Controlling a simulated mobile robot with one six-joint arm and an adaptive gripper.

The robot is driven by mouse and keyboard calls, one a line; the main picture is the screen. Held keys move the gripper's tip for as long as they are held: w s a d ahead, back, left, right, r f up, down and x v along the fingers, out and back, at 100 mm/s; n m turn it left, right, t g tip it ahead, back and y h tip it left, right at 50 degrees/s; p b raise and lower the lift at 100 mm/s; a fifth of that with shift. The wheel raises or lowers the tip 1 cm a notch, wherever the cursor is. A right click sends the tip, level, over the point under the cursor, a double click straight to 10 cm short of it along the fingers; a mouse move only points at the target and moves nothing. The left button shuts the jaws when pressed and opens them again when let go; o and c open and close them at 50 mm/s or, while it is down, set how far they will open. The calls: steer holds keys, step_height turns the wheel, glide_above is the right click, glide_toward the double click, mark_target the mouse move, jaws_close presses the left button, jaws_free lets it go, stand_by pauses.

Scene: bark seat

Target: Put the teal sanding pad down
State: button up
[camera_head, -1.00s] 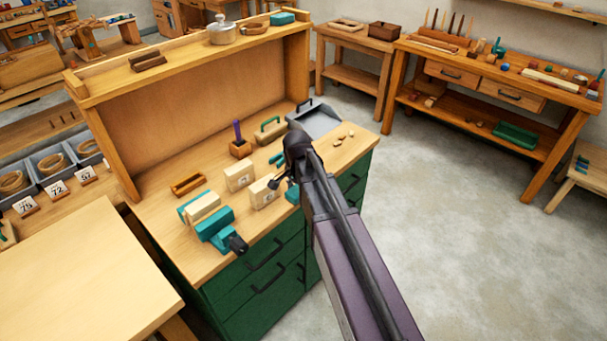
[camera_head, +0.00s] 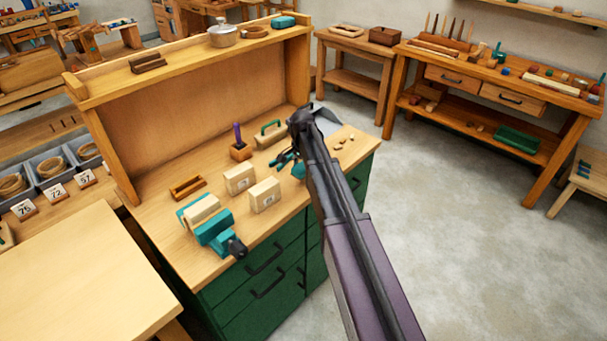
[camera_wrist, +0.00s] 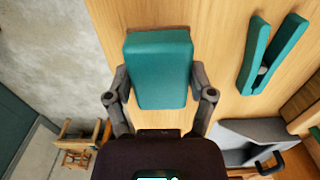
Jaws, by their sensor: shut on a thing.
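The teal sanding pad (camera_wrist: 162,62) is a rounded block between the two fingers of my gripper (camera_wrist: 160,80) in the wrist view. My gripper is shut on its sides. In the head view a small teal part of the pad (camera_head: 299,171) shows beside my arm, over the right part of the workbench top (camera_head: 327,165). My arm hides most of the gripper there. I cannot tell whether the pad touches the wood.
A teal V-shaped tool (camera_wrist: 268,55) lies beside the pad. A grey dustpan (camera_wrist: 243,130) is close by. Two pale blocks (camera_head: 264,195), a teal vise (camera_head: 212,232) and a green-handled brush (camera_head: 268,135) stand further left.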

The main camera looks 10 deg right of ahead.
mark_target(303, 173)
stand_by(0.3)
steer(key=shift+w+d+f, duration=0.15)
steer(key=shift+w, duration=0.25)
steer(key=shift+w+d+f, duration=0.1)
steer(key=shift+w, duration=0.3)
steer(key=shift+s+f+b, duration=0.15)
steer(key=shift+f+b, duration=1.45)
steer(key=shift+b, duration=0.25)
steer(key=shift+f, duration=0.1)
steer(key=o, duration=1)
steer(key=shift+c, duration=0.2)
step_height(303, 173, up, 12)
steer(key=p, duration=1.2)
